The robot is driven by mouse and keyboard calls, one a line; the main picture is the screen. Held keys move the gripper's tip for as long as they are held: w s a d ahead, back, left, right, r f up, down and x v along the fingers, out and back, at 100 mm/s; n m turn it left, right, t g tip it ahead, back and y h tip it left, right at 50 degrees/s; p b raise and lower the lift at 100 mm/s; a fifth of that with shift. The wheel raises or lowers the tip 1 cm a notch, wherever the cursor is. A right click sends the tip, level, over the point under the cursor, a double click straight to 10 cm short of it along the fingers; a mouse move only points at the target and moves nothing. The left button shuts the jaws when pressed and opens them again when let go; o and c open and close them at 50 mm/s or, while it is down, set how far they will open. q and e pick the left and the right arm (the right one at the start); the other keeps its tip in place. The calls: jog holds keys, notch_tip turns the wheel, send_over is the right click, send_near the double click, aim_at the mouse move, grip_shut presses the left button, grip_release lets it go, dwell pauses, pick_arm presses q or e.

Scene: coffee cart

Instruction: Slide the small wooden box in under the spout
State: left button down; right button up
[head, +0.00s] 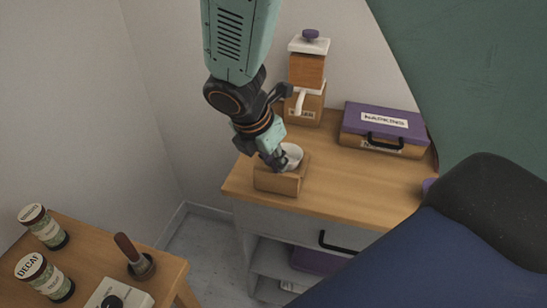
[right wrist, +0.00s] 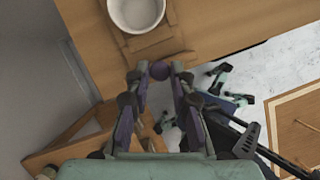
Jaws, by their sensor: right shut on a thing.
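The small wooden box (head: 277,182) sits at the left front edge of the wooden cart top, with a white cup (head: 292,152) on it. My left gripper is not in view.
A purple and wooden napkin box (head: 384,128) stands right of the dispenser. The cart top (head: 345,185) is bare right of the small box. A lower table at bottom left holds a decaf jar (head: 45,278), another jar (head: 43,226) and a wood-handled tool (head: 131,255).

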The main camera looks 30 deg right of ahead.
jog(key=shift+c, duration=0.8)
jog(key=shift+s+a+r, duration=0.1)
jog(key=shift+s+a, duration=0.05)
grip_shut()
jog(key=shift+w+d, duration=0.35)
jog(key=shift+w, duration=0.05)
jog(key=w+d+p, duration=0.2)
jog(key=w+d, duration=0.5)
jog(key=d, duration=0.1)
jog(key=shift+w+d+r+p, duration=0.15)
jog(key=shift+w+d+p, duration=0.05)
jog(key=shift+d+p, duration=0.1)
